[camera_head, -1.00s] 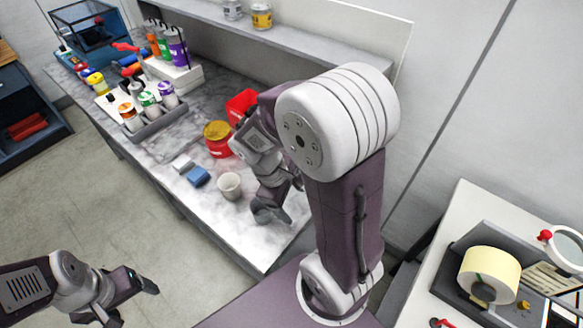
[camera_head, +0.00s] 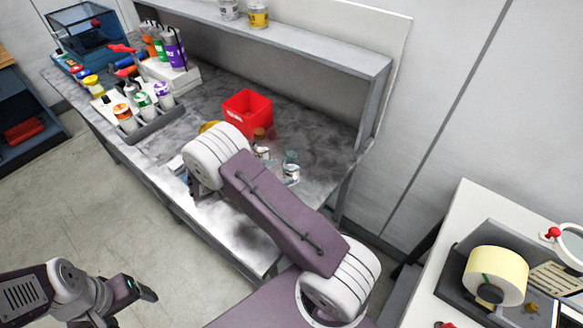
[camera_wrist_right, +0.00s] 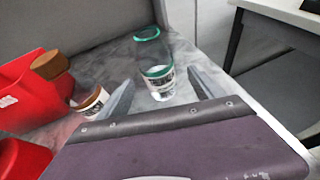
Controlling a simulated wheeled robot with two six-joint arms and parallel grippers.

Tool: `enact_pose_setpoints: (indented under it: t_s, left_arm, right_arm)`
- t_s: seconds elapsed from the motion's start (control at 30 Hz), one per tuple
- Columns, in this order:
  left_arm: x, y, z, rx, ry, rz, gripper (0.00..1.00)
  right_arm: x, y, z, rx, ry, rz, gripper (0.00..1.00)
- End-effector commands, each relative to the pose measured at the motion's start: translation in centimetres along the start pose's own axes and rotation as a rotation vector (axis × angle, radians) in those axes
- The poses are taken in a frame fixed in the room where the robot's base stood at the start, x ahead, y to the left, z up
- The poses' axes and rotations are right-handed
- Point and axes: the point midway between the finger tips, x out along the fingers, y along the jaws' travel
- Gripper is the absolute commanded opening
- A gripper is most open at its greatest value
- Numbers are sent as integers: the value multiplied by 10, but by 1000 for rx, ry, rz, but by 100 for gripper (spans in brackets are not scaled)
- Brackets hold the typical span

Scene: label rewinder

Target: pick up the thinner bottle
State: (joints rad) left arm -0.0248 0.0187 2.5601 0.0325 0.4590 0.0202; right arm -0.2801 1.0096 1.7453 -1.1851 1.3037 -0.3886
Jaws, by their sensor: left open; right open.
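A clear bottle with green bands and a white label (camera_wrist_right: 161,84) stands on the bench in the right wrist view. It lies between the fingers of my open right gripper (camera_wrist_right: 161,76), with a visible gap on each side. In the head view this bottle (camera_head: 291,172) stands beyond my right arm, which hides the right gripper. A brown-topped container (camera_wrist_right: 50,65) and a white-labelled one with a brown rim (camera_wrist_right: 93,101) are to its left; the latter also shows in the head view (camera_head: 263,153). Which is thinner is hard to tell. My left gripper (camera_head: 138,300) is open and empty, over the floor.
A red bin (camera_head: 247,112) stands on the bench (camera_head: 330,130) left of the bottles. A rack of small bottles (camera_head: 145,108) is at the far left. A shelf (camera_head: 330,48) runs above the bench. A label roll (camera_head: 497,273) is on the right table.

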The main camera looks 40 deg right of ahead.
Motion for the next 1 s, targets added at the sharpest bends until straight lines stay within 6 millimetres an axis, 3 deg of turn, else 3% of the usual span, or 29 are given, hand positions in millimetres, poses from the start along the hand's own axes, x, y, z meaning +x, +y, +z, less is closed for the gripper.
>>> enact_pose_setpoints:
  t_s: [0.1,0.37,0.63,0.9,1.0]
  left_arm:
    - [-8,0,-1,0,0,0,76]
    - [-10,0,-1,0,0,0,76]
    - [-26,0,-3,0,0,0,76]
    - [-26,0,-3,0,0,0,76]
    - [-26,0,-3,0,0,0,76]
  right_arm:
    - [24,-1,2,-1,0,-5,76]
    - [40,0,1,1,1,-1,76]
    - [84,1,5,1,1,-4,76]
    - [90,2,4,3,1,-1,76]
    - [90,2,4,2,1,-1,51]
